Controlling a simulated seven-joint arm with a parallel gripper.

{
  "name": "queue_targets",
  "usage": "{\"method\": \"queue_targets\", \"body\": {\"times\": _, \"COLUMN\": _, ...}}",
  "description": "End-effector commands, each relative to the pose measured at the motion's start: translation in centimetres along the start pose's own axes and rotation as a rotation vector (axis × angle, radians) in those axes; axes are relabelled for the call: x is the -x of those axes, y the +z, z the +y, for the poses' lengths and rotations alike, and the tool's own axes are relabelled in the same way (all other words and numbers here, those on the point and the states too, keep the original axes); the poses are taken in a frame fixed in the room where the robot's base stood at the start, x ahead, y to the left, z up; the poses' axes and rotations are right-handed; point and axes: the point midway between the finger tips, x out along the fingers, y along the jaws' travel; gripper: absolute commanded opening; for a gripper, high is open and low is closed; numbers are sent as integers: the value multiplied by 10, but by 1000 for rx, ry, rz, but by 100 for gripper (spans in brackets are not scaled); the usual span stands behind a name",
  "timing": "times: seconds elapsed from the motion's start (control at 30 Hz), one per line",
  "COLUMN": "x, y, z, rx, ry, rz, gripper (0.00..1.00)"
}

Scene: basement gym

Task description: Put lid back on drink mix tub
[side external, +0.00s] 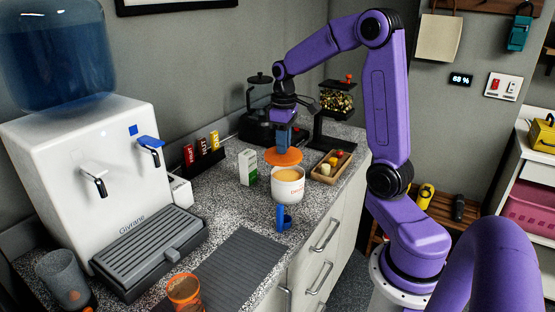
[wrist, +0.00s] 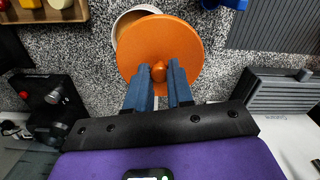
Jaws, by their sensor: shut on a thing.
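My gripper (side external: 284,143) is shut on the orange lid (side external: 283,157), and its blue fingers pinch the lid's knob in the wrist view (wrist: 159,74). The lid looks about level and hangs above the counter, apart from the drink mix tub. The white tub (side external: 288,194) stands upright and open on the counter, with tan contents showing. In the side view the lid is just above and slightly left of the tub's mouth. In the wrist view the lid covers most of the tub (wrist: 122,22), leaving part of its rim showing at the upper left.
A blue scoop-like object (side external: 283,220) is in front of the tub. A carton (side external: 247,167) stands left, and a wooden tray (side external: 331,166) with small items lies right. A water dispenser (side external: 95,170), dark ribbed mat (side external: 236,268) and orange cup (side external: 184,291) occupy the near left.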

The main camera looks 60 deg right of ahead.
Motion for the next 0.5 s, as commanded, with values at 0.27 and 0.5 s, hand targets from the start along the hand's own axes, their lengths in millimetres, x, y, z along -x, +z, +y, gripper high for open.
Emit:
{"method": "queue_targets", "body": {"times": 0.27, "x": -2, "y": 4, "z": 32, "rx": -82, "ry": 0, "rz": 0, "gripper": 0}}
{"method": "queue_targets", "body": {"times": 0.5, "x": -17, "y": 5, "z": 32, "rx": -81, "ry": -1, "rz": -1, "gripper": 0}}
